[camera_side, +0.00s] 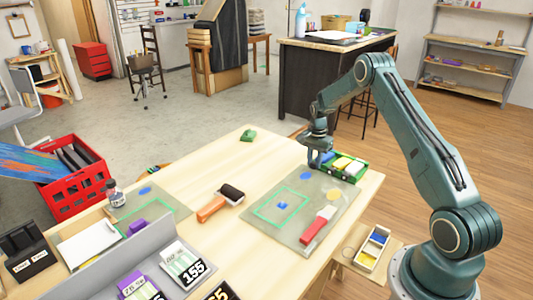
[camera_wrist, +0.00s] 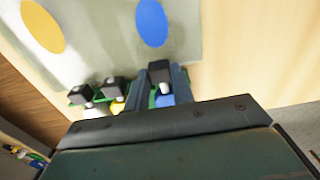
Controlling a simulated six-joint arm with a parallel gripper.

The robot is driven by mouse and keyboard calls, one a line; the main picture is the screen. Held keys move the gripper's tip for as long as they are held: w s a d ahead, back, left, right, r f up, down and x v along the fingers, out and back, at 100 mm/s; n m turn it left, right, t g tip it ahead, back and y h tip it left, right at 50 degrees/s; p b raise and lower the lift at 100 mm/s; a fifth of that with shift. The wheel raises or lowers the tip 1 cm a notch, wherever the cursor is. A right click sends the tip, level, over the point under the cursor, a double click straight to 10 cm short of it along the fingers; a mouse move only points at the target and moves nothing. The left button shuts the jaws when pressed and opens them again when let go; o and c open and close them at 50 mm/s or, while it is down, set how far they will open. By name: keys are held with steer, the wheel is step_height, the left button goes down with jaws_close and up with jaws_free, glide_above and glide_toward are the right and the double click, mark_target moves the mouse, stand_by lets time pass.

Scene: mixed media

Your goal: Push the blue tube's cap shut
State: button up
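A green tray (camera_side: 352,179) at the far right corner of the table holds paint tubes lying side by side. The blue tube (camera_side: 327,157) is at its left end, partly hidden by my gripper (camera_side: 318,163). In the wrist view the blue tube (camera_wrist: 165,100) shows between my gripper's fingers (camera_wrist: 163,80), which stand apart on either side of it. Its black cap (camera_wrist: 158,70) sits beyond a white neck; I cannot tell whether it is fully closed or whether a finger touches the tube. The yellow tube (camera_wrist: 117,106) lies beside it.
A grey mat (camera_side: 270,228) with blue and yellow paint patches lies before the tray. A red-handled scraper (camera_side: 316,228) and an orange-handled roller (camera_side: 220,202) rest nearby. The bare wooden tabletop (camera_side: 205,165) behind the roller is mostly clear.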

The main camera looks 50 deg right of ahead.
steer(key=shift+c, duration=0.7)
steer(key=shift+d, duration=0.7)
stand_by(0.8)
steer(key=o, duration=0.5)
steer(key=shift+r, duration=3.45)
